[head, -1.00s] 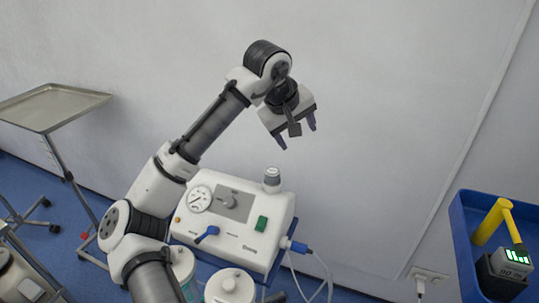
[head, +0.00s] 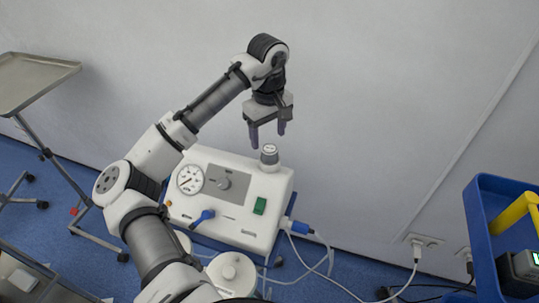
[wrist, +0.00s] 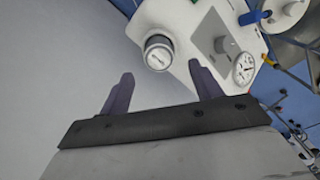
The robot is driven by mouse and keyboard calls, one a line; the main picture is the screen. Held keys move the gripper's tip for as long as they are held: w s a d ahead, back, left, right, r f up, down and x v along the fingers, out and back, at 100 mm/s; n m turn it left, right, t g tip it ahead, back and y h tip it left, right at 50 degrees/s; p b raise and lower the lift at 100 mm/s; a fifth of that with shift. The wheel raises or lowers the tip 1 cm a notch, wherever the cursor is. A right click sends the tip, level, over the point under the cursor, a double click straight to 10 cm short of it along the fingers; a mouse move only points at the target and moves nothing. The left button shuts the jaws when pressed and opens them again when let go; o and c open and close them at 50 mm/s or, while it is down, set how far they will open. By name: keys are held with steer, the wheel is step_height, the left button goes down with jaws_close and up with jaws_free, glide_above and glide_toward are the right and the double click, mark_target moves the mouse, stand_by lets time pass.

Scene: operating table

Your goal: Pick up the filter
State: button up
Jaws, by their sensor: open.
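The filter (head: 269,158) is a small grey and white cylinder with a pale marked top. It stands upright on the top right of the white suction machine (head: 240,230). My gripper (head: 268,136) points down with its fingers spread, just above the filter, and it is empty. In the wrist view, the filter (wrist: 158,53) shows beyond and between the two fingertips of my gripper (wrist: 160,73). No contact between the fingers and the filter shows.
The machine carries a gauge (head: 190,179), a grey knob (head: 224,183) and a blue lever (head: 203,217). A white-lidded jar (head: 232,272) stands in front. A blue cart (head: 480,235) is at right, a metal tray (head: 35,80) at left. The wall is behind.

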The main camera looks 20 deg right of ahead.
mark_target(270, 148)
steer(key=shift+s+d+f+p, duration=0.1)
steer(key=shift+f+p, duration=0.15)
steer(key=shift+f, duration=0.75)
steer(key=shift+s+a+f+p, duration=0.1)
steer(key=shift+f+p, duration=0.2)
steer(key=shift+f, duration=0.65)
steer(key=shift+s+d+f+p, duration=0.1)
steer(key=shift+f+p, duration=0.15)
steer(key=shift+f, duration=0.75)
steer(key=c, duration=1)
steer(key=shift+r, duration=0.1)
steer(key=shift+c, duration=0.2)
